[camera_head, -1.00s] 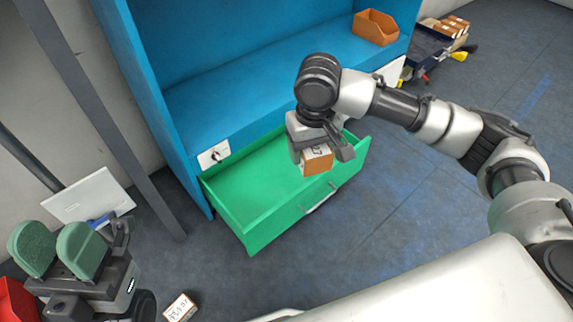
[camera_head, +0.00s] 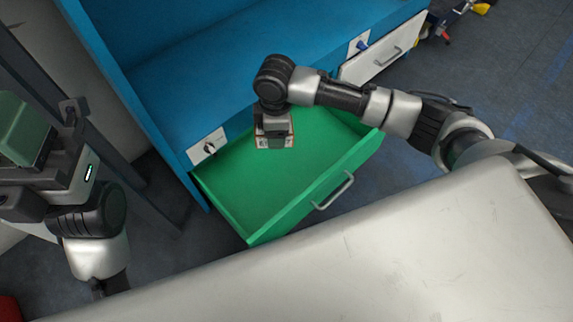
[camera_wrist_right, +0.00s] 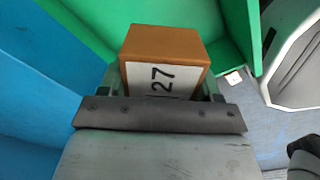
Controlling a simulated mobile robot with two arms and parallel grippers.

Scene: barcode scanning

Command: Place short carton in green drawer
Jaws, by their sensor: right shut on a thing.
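The short carton is an orange-brown box with a white label reading "27", clear in the right wrist view (camera_wrist_right: 165,45). My right gripper (camera_head: 275,132) is shut on the carton (camera_head: 261,143), pointing down over the back part of the open green drawer (camera_head: 225,195). The gripper covers most of the carton in the head view, and I cannot tell whether the carton touches the drawer floor. The drawer is pulled out of the blue cabinet. My left gripper (camera_head: 25,130), with a green pad, is cut off at the left edge, away from the drawer.
The blue cabinet (camera_head: 190,85) stands behind the drawer. A white drawer front (camera_head: 382,60) with a handle is at the right. A grey post (camera_head: 105,160) stands left of the cabinet. The front of the green drawer is empty.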

